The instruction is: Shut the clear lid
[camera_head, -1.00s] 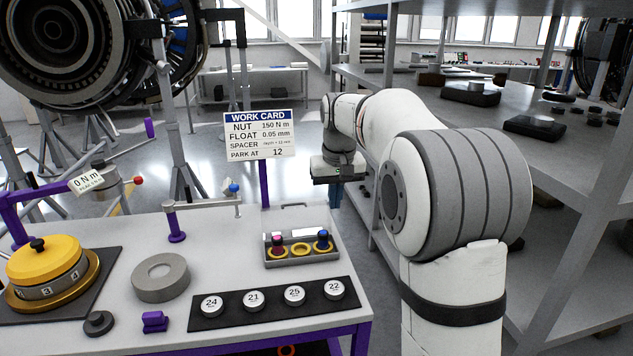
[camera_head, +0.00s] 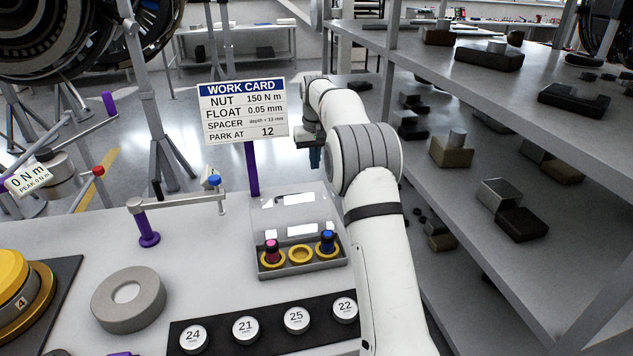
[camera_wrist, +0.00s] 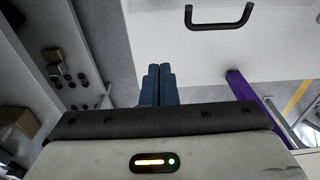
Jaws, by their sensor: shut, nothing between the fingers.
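The clear lid (camera_head: 293,212) stands raised at the back of a small grey tray (camera_head: 303,268) on the bench. Through it I see the pale bench top and white reflections. The tray has a row of yellow rings; the left one holds a pink-topped piece (camera_head: 271,251), the right one a blue-topped piece (camera_head: 327,242), and the middle one is empty. My gripper (camera_head: 315,158) is beyond the lid, above it and apart from it. Its blue fingers are together and empty; they also show in the wrist view (camera_wrist: 158,84).
The work card (camera_head: 243,112) stands on a purple post left of my gripper. Grey shelving (camera_head: 470,150) runs close along the right. Numbered discs (camera_head: 246,328) lie on a black strip in front of the tray. In the wrist view, a pale panel bears a black handle (camera_wrist: 220,27).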

